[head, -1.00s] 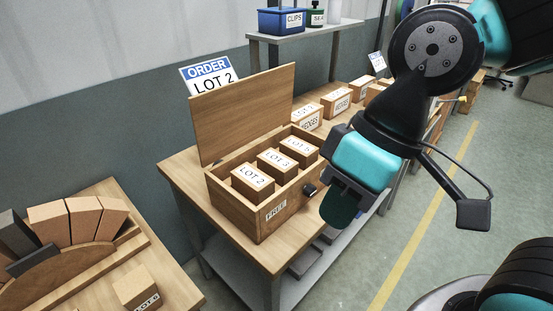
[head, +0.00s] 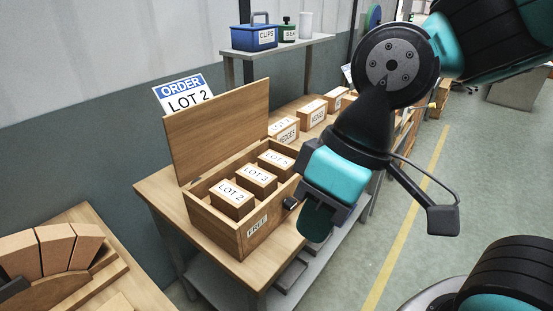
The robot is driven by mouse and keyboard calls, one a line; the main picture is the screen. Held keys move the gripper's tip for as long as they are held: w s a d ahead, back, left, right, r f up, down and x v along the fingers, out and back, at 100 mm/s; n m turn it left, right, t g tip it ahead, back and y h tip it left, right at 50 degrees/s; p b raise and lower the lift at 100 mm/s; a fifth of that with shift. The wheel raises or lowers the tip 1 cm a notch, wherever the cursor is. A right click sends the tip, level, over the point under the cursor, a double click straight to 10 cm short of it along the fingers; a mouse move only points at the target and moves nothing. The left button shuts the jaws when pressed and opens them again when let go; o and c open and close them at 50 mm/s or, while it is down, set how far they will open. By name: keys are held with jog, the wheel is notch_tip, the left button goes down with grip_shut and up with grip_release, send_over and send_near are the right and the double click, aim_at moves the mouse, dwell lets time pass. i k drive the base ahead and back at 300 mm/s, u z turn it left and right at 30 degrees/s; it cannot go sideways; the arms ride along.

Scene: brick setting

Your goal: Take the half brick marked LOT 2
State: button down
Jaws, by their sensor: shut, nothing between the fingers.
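The half brick marked LOT 2 (head: 231,199) stands in the near left part of an open wooden box (head: 212,231) on a wooden table. Half bricks marked LOT 3 (head: 257,179) and another LOT label (head: 276,163) stand behind it in the same row. The box lid (head: 217,127) is raised at the back left. My gripper (head: 314,225) is to the right of the box, apart from the LOT 2 brick. Its jaws are shut and hold nothing; the fingertips are partly hidden by its housing.
An order sign reading LOT 2 (head: 182,93) stands behind the lid. Boxes labelled as wedges (head: 284,131) line the table behind. A shelf with a blue CLIPS box (head: 254,37) is at the back. Another table (head: 139,283) with an arch of bricks is at lower left.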

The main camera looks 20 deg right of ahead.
aim_at(234, 202)
jog(key=k, duration=0.5)
jog(key=z, duration=1.45)
jog(key=i, duration=1.3)
jog(key=u, duration=3)
